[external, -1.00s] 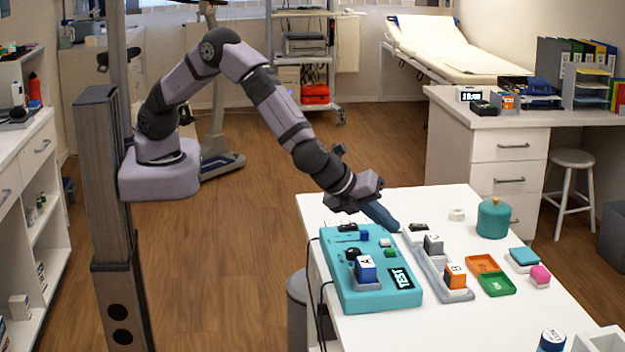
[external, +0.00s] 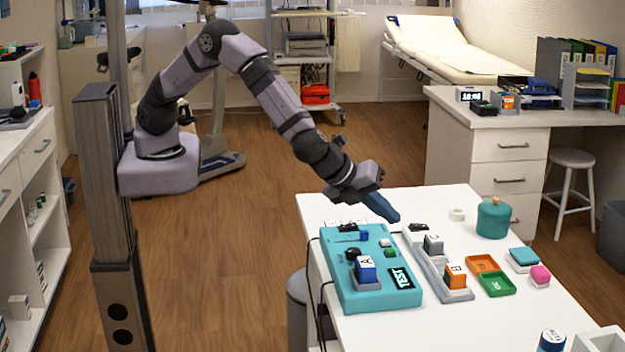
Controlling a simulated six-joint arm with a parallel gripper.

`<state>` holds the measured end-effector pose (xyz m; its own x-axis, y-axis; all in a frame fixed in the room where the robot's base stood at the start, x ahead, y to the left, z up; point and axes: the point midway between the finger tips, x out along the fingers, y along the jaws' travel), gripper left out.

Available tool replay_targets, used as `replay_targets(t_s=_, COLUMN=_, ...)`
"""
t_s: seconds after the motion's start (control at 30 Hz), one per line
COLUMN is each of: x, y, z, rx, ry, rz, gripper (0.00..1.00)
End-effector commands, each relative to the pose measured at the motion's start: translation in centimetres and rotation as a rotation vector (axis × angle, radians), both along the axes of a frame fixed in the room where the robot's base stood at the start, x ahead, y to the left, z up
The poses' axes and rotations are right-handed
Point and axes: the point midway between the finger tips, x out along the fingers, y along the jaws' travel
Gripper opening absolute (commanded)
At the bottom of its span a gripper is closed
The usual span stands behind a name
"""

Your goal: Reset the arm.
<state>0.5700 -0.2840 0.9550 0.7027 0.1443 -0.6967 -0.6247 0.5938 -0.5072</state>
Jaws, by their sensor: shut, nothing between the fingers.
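My gripper (external: 393,217) is at the end of my arm, above the far edge of the white table (external: 450,330). Its blue-grey fingers are shut, point down and to the right, and hold nothing. The teal test box (external: 353,296) lies on the table below and to the left of it. A block marked A (external: 366,271) stands on the box. A grey rack (external: 441,287) beside the box holds a grey block (external: 433,244) and an orange block marked B (external: 456,277).
An orange tray (external: 482,263) and a green tray (external: 497,284) lie right of the rack. A teal jar (external: 494,219), a white ring (external: 457,215), a blue-topped block (external: 524,257) and a pink-topped block (external: 540,274) stand further right. The air above the table is free.

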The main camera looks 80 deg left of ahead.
Motion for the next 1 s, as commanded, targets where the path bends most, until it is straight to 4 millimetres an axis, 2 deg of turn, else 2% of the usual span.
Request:
replay_targets(t_s=0.13, x=0.0, y=0.8, z=0.2, rx=-0.010, ry=0.006, rz=0.025, gripper=0.00)
replay_targets(t_s=0.23, x=-0.3, y=3.1, z=0.4, rx=-0.042, ry=0.026, rz=0.102, gripper=0.00)
replay_targets(t_s=0.37, x=-1.6, y=8.5, z=1.0, rx=-0.125, ry=0.074, rz=0.297, gripper=0.00)
replay_targets(t_s=0.47, x=-4.0, y=14.1, z=1.4, rx=-0.222, ry=0.120, rz=0.521, gripper=0.00)
replay_targets(t_s=0.5, x=-5.4, y=16.4, z=1.6, rx=-0.268, ry=0.141, rz=0.625, gripper=0.00)
replay_targets(t_s=0.57, x=-7.9, y=19.7, z=1.8, rx=-0.341, ry=0.168, rz=0.793, gripper=0.00)
replay_targets(t_s=0.6, x=-9.8, y=21.7, z=1.9, rx=-0.395, ry=0.186, rz=0.911, gripper=0.00)
replay_targets(t_s=0.7, x=-15.0, y=25.7, z=2.1, rx=-0.529, ry=0.222, rz=1.207, gripper=0.00)
replay_targets(t_s=0.83, x=-21.2, y=28.2, z=2.0, rx=-0.689, ry=0.251, rz=1.545, gripper=0.00)
replay_targets(t_s=0.9, x=-23.8, y=28.6, z=1.9, rx=-0.763, ry=0.261, rz=1.692, gripper=0.00)
replay_targets(t_s=1.0, x=-26.5, y=28.7, z=1.8, rx=-0.846, ry=0.269, rz=1.854, gripper=0.00)
